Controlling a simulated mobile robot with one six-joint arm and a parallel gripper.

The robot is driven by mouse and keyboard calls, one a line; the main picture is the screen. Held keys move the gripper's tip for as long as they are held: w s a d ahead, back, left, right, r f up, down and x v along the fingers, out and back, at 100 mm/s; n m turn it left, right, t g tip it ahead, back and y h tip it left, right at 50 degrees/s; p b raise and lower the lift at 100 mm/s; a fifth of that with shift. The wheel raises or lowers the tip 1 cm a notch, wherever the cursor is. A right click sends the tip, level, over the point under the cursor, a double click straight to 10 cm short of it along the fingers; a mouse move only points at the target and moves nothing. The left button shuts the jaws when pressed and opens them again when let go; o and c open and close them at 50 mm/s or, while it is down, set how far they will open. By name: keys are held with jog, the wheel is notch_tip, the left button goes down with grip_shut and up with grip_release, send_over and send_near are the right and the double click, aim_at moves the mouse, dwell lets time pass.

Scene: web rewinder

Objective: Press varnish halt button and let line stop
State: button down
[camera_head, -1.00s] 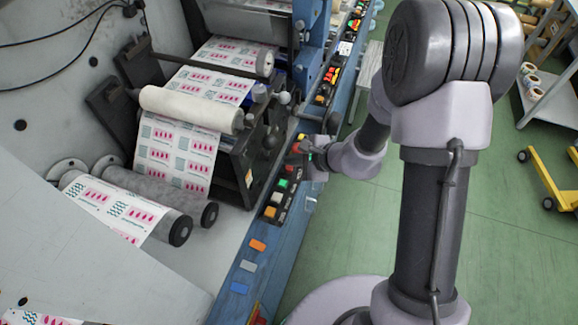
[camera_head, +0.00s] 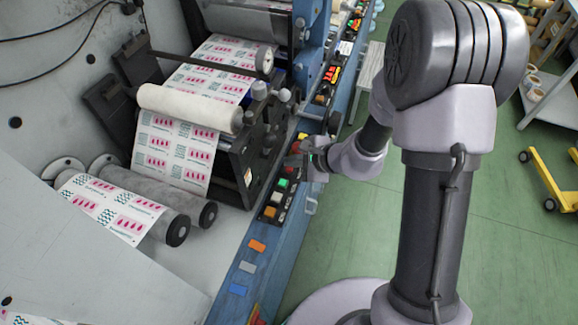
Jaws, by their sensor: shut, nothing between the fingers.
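My gripper (camera_head: 298,154) is shut and empty, its tip over the blue rail beside the printing machine. The gripper and wrist partly hide the buttons there, and I cannot tell whether the tip touches one. No label is readable, so I cannot tell which is the varnish halt button. The printed web (camera_head: 180,150) runs over the rollers.
Orange, grey and blue plates (camera_head: 248,267) lie along the near rail. More coloured buttons (camera_head: 331,75) sit farther along it. A white roller (camera_head: 190,107) and black frame stand left of my gripper. The green floor (camera_head: 345,235) right of the rail is open around my arm.

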aim_at(292, 169)
jog(key=shift+f+b, duration=0.55)
jog(key=shift+b, duration=0.15)
dwell(0.5)
jog(key=shift+r+p, duration=0.55)
jog(key=shift+r, duration=0.4)
jog(key=shift+r+p, duration=1.7)
jog(key=shift+r, duration=0.9)
jog(key=shift+f, duration=0.1)
